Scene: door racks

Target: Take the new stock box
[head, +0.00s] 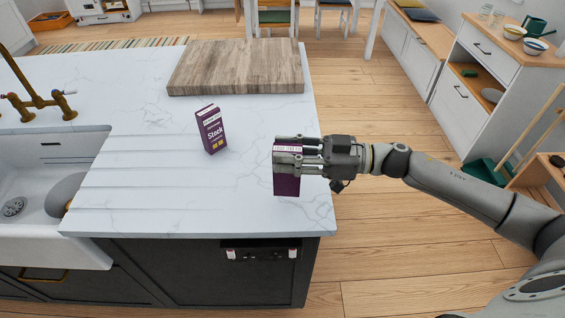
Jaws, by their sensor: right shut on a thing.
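A purple stock box (212,130) with "Stock" lettering stands upright on the white marble counter, left of my right gripper. A second purple box (286,184) with a pale top is held in my right gripper (297,156), which is shut on it near the counter's right edge. The gripper's fingers cover part of this box's upper half. I cannot tell whether its bottom touches the counter. My left gripper is not in view.
A wooden chopping board (238,66) lies at the back of the white counter (150,190). A sink (35,185) with a brass tap (40,102) is at the left. Wooden floor (395,235) lies right of the counter; a white cabinet (470,85) stands beyond.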

